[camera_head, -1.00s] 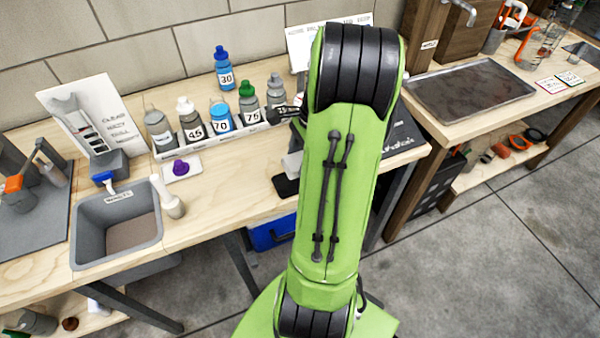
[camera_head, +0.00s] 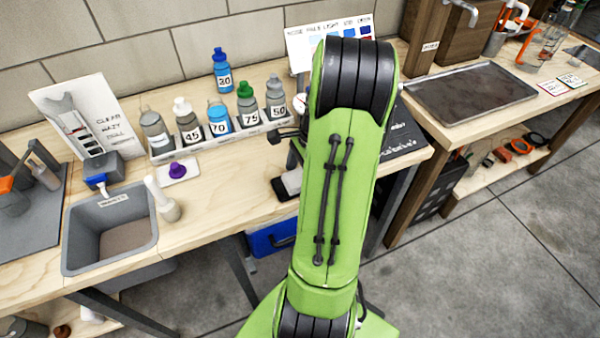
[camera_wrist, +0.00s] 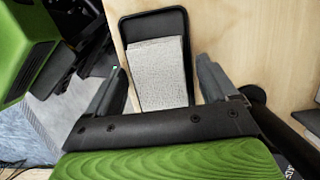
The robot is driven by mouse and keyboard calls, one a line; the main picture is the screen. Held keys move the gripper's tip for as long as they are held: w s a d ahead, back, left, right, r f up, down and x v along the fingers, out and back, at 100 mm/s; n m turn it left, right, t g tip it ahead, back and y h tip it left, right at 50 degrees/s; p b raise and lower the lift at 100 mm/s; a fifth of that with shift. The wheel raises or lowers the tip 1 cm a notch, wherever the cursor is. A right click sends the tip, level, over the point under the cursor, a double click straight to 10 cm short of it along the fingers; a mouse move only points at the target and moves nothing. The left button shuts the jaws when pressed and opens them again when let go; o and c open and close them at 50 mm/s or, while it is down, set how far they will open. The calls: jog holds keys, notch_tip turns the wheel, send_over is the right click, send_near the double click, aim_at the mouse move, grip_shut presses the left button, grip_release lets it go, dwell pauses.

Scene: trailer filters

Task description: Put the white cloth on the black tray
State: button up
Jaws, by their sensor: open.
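The black tray (camera_wrist: 150,22) is a narrow, rounded rectangle on the wooden bench in the wrist view. The white cloth (camera_wrist: 162,75), textured and roughly rectangular, lies over the tray, with the tray's far end bare. My gripper (camera_wrist: 163,64) is open, with one finger on each side of the cloth and tray. I cannot tell how high the fingers are above them. In the head view my green arm hides the gripper and part of the tray (camera_head: 279,189); a bit of the cloth (camera_head: 292,181) shows beside the arm.
A rack of numbered bottles (camera_head: 218,137) stands behind and left of the tray. A grey sink (camera_head: 112,225) and a white card with a purple knob (camera_head: 178,170) are left. A metal sheet tray (camera_head: 470,90) lies on the right bench.

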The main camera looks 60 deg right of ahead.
jog(key=p+v, duration=0.5)
jog(key=v, duration=0.8)
jog(key=w+a+r+n+h, duration=0.15)
jog(key=a+r+n, duration=0.35)
jog(key=a, duration=0.5)
jog(key=w+a+r+n+h, duration=0.1)
jog(key=w+a+r+n, duration=0.2)
jog(key=a+n, duration=0.6)
jog(key=s+a+r+n+t, duration=0.1)
jog(key=s+a+n+t, duration=0.3)
jog(key=s+a+n, duration=0.4)
jog(key=shift+a+n, duration=1.1)
jog(key=shift+a, duration=0.1)
notch_tip(320, 180, up, 7)
jog(key=p, duration=0.7)
